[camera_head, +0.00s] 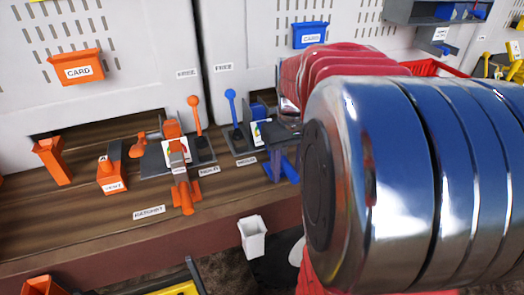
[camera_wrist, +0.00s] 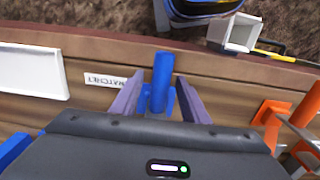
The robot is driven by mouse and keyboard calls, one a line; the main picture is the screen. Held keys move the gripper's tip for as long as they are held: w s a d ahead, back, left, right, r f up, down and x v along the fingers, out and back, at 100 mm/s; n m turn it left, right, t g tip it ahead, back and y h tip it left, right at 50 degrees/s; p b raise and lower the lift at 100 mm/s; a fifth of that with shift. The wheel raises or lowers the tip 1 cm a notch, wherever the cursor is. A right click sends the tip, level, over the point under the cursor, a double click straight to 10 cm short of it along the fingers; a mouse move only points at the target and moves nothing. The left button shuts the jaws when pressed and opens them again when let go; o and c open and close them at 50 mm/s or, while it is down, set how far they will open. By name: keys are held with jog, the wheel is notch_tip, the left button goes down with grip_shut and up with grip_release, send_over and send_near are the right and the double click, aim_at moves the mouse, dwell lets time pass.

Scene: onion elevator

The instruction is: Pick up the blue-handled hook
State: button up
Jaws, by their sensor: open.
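My gripper (camera_wrist: 159,88) is open. In the wrist view its two fingers stand on either side of an upright blue handle (camera_wrist: 162,72), which appears to belong to the blue-handled hook. The handle has a wider blue base, partly hidden behind the gripper body. I cannot see the hook part or tell whether either finger touches the handle. In the head view, a blue piece (camera_head: 285,167) shows at the shelf's front, just below my dark gripper, partly covered by my arm.
An orange-handled tool (camera_head: 184,195) and orange levers stand left on the wooden shelf (camera_head: 75,231). A blue-knobbed lever (camera_head: 232,108) stands behind, close to my gripper. A white bin (camera_head: 253,237) is below the shelf edge. Blue (camera_head: 310,35) and orange (camera_head: 77,68) card holders hang on the wall.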

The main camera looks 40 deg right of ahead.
jog(key=shift+c, duration=0.5)
grip_shut()
dwell(0.3)
